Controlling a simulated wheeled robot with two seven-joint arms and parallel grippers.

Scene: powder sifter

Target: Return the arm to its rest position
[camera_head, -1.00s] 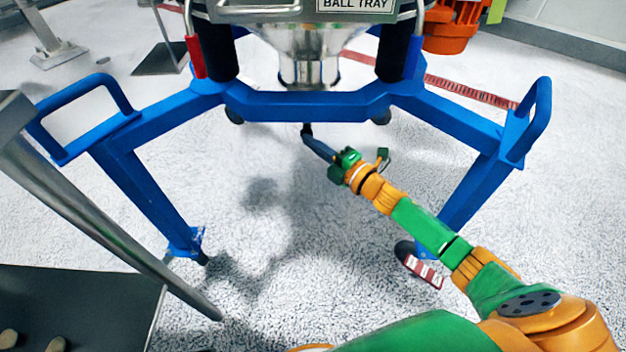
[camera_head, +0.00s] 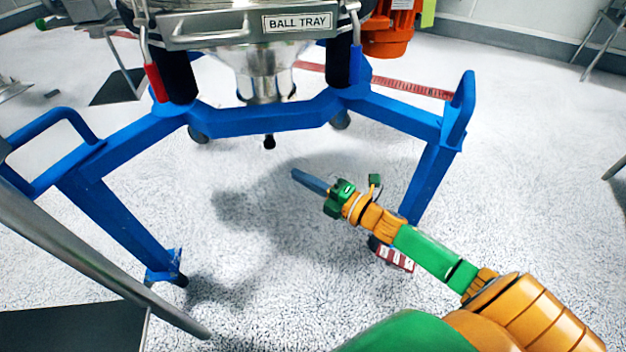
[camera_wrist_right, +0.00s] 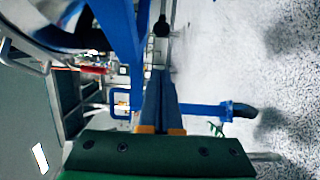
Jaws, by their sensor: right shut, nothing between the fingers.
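My right arm comes in from the lower right of the head view, green and orange. Its right gripper (camera_head: 296,173) has slim blue-grey fingers, closed together and empty, over open floor. In the right wrist view the closed fingers (camera_wrist_right: 158,80) reach up from the green gripper body. A small black knob (camera_head: 269,142) hangs under the blue frame's front bar, up and left of the fingertips and apart from them in the head view. It also shows beyond the fingertips in the wrist view (camera_wrist_right: 161,27). My left gripper is not in view.
The blue sifter frame (camera_head: 265,117) with side handles stands ahead, under a metal machine with a "BALL TRAY" label (camera_head: 297,22). An orange motor (camera_head: 388,35) is at the upper right. A grey metal bar (camera_head: 85,255) crosses the lower left.

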